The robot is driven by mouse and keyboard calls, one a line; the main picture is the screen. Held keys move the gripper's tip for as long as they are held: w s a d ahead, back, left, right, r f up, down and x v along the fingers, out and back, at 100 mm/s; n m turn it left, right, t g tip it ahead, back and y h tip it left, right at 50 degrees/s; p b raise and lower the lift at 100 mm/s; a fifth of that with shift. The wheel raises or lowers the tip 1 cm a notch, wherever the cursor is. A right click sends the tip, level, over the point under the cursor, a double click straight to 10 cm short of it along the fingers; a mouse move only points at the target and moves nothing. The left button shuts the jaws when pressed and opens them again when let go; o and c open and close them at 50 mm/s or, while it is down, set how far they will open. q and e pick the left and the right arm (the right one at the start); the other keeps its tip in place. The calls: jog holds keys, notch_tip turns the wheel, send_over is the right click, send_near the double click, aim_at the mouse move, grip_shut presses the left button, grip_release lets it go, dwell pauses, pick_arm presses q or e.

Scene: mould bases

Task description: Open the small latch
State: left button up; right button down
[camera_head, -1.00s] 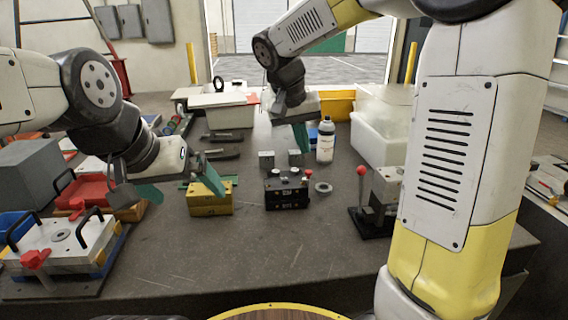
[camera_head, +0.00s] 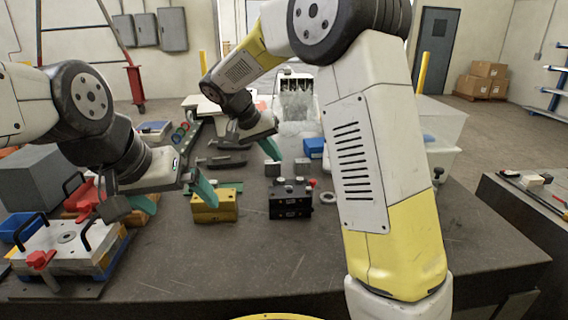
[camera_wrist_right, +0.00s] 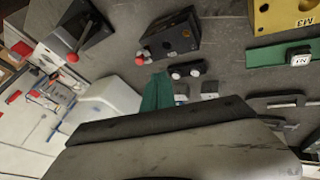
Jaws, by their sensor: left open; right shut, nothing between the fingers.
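I cannot tell for sure which part is the small latch. A red latch-like piece (camera_head: 40,260) sits on the front left of a pale mould base (camera_head: 62,243) with black handles. A black block (camera_head: 290,200) with a red knob stands mid-table; it also shows in the right wrist view (camera_wrist_right: 172,42). A dark clamp with a red ball (camera_wrist_right: 76,38) shows in the right wrist view and is hidden in the head view. My left gripper (camera_head: 176,200) is open and empty above the table, near the yellow block. My right gripper (camera_head: 277,150) is shut and empty, behind the black block.
A yellow block (camera_head: 213,206) stands left of the black block. A ring (camera_head: 328,197) lies to its right. My right arm covers the table's right part. The front middle is clear.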

send_near(308, 188)
jog(key=w+f, duration=0.1)
jog(key=w+a+f, duration=0.1)
jog(key=w, duration=0.1)
jog(key=shift+w+a+f, duration=0.15)
jog(key=shift+f, duration=0.05)
jog(key=d, duration=0.1)
jog(key=d+f, duration=0.1)
jog(key=d, duration=0.1)
jog(key=shift+s+d, duration=0.1)
jog(key=shift+s, duration=0.1)
jog(key=shift+d+f, duration=0.1)
jog(key=shift+d, duration=0.35)
jog(key=shift+d+r+y, duration=0.25)
jog(key=shift+d+y, duration=0.65)
jog(key=shift+d, duration=0.15)
jog(key=shift+d+m+y, duration=0.3)
jog(key=shift+d+y, duration=0.6)
jog(key=shift+d, duration=0.3)
jog(key=shift+d+f, duration=0.25)
jog(key=shift+d, duration=1.1)
jog(key=shift+s, duration=0.1)
